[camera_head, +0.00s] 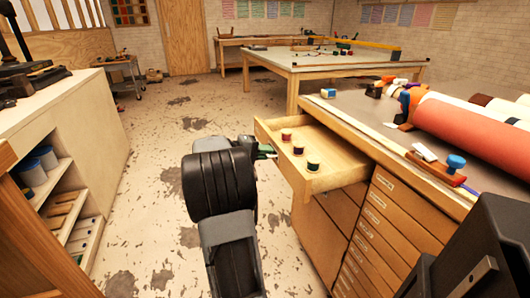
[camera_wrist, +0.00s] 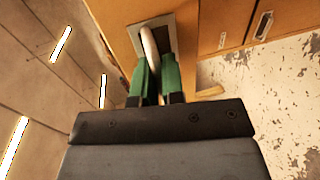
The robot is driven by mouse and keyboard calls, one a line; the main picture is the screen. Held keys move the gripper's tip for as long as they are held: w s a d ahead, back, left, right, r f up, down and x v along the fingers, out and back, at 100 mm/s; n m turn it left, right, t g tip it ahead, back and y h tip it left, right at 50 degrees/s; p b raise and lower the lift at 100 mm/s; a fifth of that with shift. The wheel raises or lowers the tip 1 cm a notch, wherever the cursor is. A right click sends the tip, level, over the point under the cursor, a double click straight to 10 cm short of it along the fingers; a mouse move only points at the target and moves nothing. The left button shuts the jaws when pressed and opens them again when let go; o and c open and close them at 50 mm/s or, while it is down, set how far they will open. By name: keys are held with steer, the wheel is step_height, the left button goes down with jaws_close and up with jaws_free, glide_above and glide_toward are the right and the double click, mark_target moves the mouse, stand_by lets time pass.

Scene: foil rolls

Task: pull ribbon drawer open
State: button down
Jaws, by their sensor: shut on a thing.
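The ribbon drawer (camera_head: 330,165) stands pulled out from the top of the wooden cabinet in the head view. Its bare wood inside holds three small spools: a red one (camera_head: 286,135), a second (camera_head: 298,149) and a dark green-and-red one (camera_head: 313,165). My gripper (camera_head: 266,151) is at the drawer's front face, its green fingers partly hidden by my dark wrist. In the wrist view, my gripper (camera_wrist: 157,78) has its green fingers shut on a pale curved drawer handle (camera_wrist: 149,45), mounted on a grey plate on the wooden front.
The cabinet (camera_head: 385,225) has several labelled shallow drawers below. Its top carries a large orange roll (camera_head: 470,135) and small tools. A pale shelf unit (camera_head: 70,130) stands at the left. Worn floor (camera_head: 150,190) lies open between them. A worktable (camera_head: 340,65) stands behind.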

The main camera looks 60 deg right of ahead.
steer(key=c, duration=1.5)
jaws_free()
steer(key=shift+c, duration=0.2)
steer(key=shift+w, duration=0.1)
steer(key=p+v, duration=0.2)
steer(key=v, duration=1.1)
steer(key=shift+w+a+p, duration=0.25)
steer(key=shift+a+p, duration=0.05)
steer(key=shift+r, duration=0.1)
steer(key=s+a+r+n+t+y+p, duration=0.2)
steer(key=a+r+t+y+p, duration=0.2)
steer(key=a+p, duration=0.4)
steer(key=s+a+r+n+t+y+p, duration=0.2)
steer(key=a+p, duration=0.6)
steer(key=a, duration=0.6)
steer(key=s+a+r+n+t+y+p, duration=0.2)
steer(key=a+r+n+t+y+p, duration=0.2)
steer(key=a, duration=0.7)
step_height(320, 180, up, 5)
steer(key=t+y+p, duration=0.2)
steer(key=t+p, duration=0.1)
steer(key=p, duration=0.1)
steer(key=shift+a+r+t, duration=0.2)
steer(key=shift+a+t, duration=0.15)
steer(key=shift+t, duration=0.05)
